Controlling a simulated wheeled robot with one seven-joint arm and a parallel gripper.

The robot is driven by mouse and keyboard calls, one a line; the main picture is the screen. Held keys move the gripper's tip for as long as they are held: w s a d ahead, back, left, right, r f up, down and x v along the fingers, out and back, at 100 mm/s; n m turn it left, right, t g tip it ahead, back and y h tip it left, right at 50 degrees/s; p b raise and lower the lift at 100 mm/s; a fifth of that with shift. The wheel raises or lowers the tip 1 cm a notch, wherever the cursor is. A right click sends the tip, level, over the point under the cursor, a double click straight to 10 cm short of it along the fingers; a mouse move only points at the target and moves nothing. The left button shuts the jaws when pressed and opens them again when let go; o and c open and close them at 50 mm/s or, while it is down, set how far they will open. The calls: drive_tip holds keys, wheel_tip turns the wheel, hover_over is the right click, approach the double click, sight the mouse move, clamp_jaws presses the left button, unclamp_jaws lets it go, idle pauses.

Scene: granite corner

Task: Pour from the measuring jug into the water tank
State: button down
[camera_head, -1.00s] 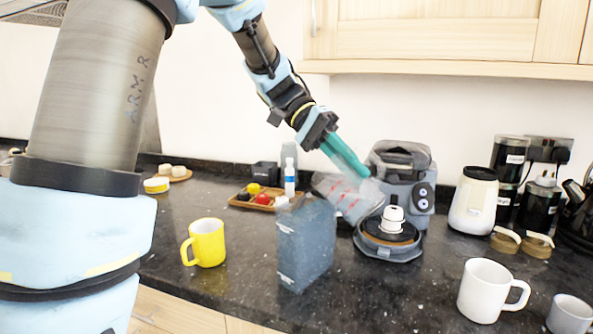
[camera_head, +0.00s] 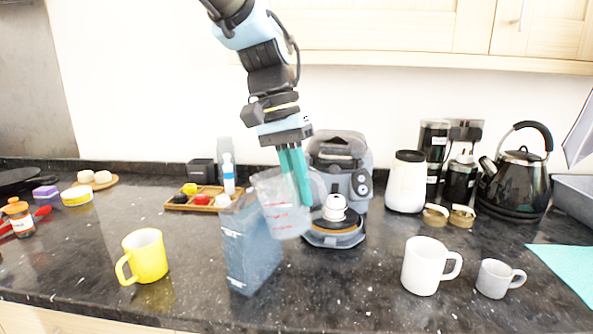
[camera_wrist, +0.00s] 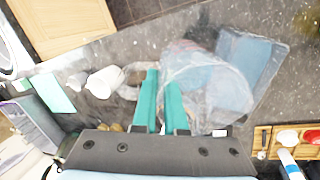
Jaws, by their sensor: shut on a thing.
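My gripper (camera_head: 295,180) has teal fingers and is shut on the clear measuring jug (camera_head: 280,205) with red markings. The jug looks nearly upright in the head view, above the counter. It is in front of the grey machine and overlaps the right edge of the blue-grey translucent water tank (camera_head: 250,248). The tank stands on the counter just left of and below the jug. In the wrist view the jug (camera_wrist: 205,85) is beside the teal fingers (camera_wrist: 160,100), with the tank (camera_wrist: 248,75) beyond it. I cannot tell how much is in the jug or the tank.
A yellow mug (camera_head: 145,256) is left of the tank; a white mug (camera_head: 425,266) and small grey cup (camera_head: 495,279) are to the right. A wooden tray (camera_head: 195,204) lies behind.

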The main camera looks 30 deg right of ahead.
drive_tip(key=shift+w+a+r+t+y+p, duration=0.1)
drive_tip(key=shift+r+t+y+p, duration=0.5)
drive_tip(key=shift+r+p, duration=1.15)
drive_tip(key=shift+w+a+r+t+y+p, duration=0.1)
drive_tip(key=shift+r+t+y+p, duration=0.1)
drive_tip(key=shift+r+t+p, duration=1.1)
drive_tip(key=shift+r+g+p, duration=0.1)
drive_tip(key=shift+g+p, duration=0.3)
drive_tip(key=shift+p, duration=0.15)
